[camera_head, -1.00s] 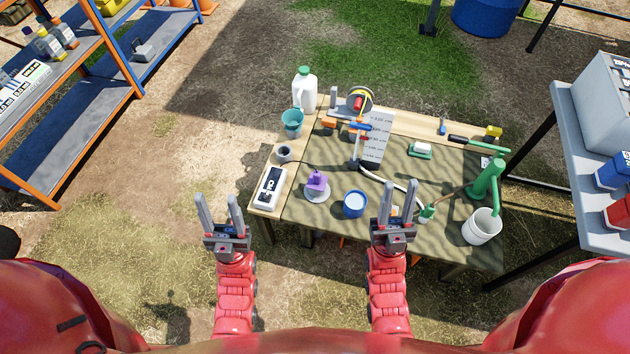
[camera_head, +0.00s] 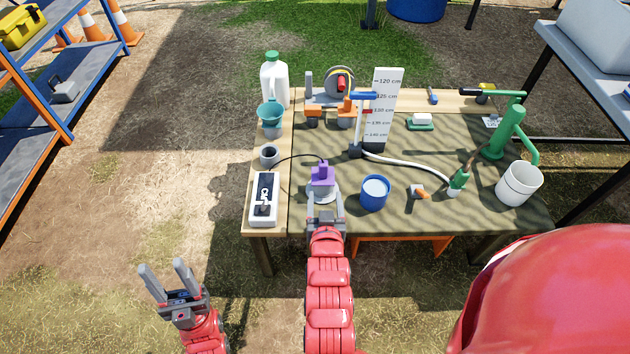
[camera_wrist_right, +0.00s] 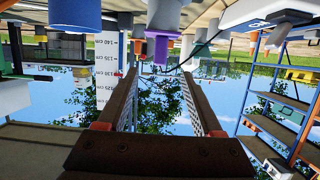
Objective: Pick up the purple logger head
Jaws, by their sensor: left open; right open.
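The purple logger head (camera_head: 322,174) stands upright on a pale round base (camera_head: 318,197) near the table's front left. A thin dark cable runs from its top toward the white box with a dark face (camera_head: 263,199). My right gripper (camera_head: 325,199) is open at the near side of the logger head, its fingers around the base's front. In the right wrist view, which is upside down, the purple part (camera_wrist_right: 157,47) shows just past the open fingertips, between their lines; I cannot tell if they touch. My left gripper (camera_head: 168,279) is open and empty, low left, off the table.
A blue cup (camera_head: 374,194) stands close right of the logger head. A grey cup (camera_head: 269,155), a teal funnel (camera_head: 270,114) and a white jug (camera_head: 274,82) stand left and behind. A green pump (camera_head: 505,131) and white bucket (camera_head: 519,184) are at right.

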